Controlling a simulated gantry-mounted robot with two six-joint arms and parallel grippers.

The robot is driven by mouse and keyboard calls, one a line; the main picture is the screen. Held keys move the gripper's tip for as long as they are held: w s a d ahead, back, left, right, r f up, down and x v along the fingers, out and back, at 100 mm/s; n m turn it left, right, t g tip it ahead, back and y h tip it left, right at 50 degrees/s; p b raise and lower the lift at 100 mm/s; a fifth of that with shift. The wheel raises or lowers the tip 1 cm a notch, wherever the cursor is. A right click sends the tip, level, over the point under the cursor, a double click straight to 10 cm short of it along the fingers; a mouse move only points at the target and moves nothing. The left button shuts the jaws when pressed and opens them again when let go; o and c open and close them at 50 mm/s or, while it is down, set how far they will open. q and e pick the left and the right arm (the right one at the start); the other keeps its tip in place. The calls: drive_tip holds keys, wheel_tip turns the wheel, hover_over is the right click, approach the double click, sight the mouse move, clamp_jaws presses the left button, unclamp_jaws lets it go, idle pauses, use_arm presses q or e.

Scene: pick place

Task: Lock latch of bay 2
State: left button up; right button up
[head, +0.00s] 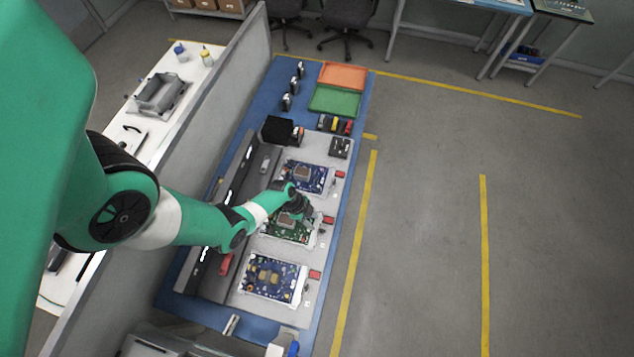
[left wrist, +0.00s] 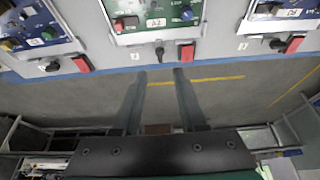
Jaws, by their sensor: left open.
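The bay labelled 2 (left wrist: 135,56) is the middle one and holds a green board (head: 284,230). I cannot tell whether the lever is locked. My left gripper (head: 303,209) is over the edge of this bay. In the left wrist view its two fingers (left wrist: 160,76) are apart with nothing between them, and the lever appears just beyond their tips. My right gripper is not in view.
Neighbouring bays hold blue boards (head: 302,177) (head: 272,278), each with a red block (left wrist: 83,63) (left wrist: 293,44) and black lever. Orange (head: 342,76) and green (head: 335,101) trays stand at the bench's far end. A grey partition (head: 215,85) runs along the left. The floor at right is clear.

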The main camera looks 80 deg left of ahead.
use_arm(q)
drive_tip(key=p+v, duration=0.2)
drive_tip(key=v, duration=0.2)
drive_tip(key=shift+p, duration=0.3)
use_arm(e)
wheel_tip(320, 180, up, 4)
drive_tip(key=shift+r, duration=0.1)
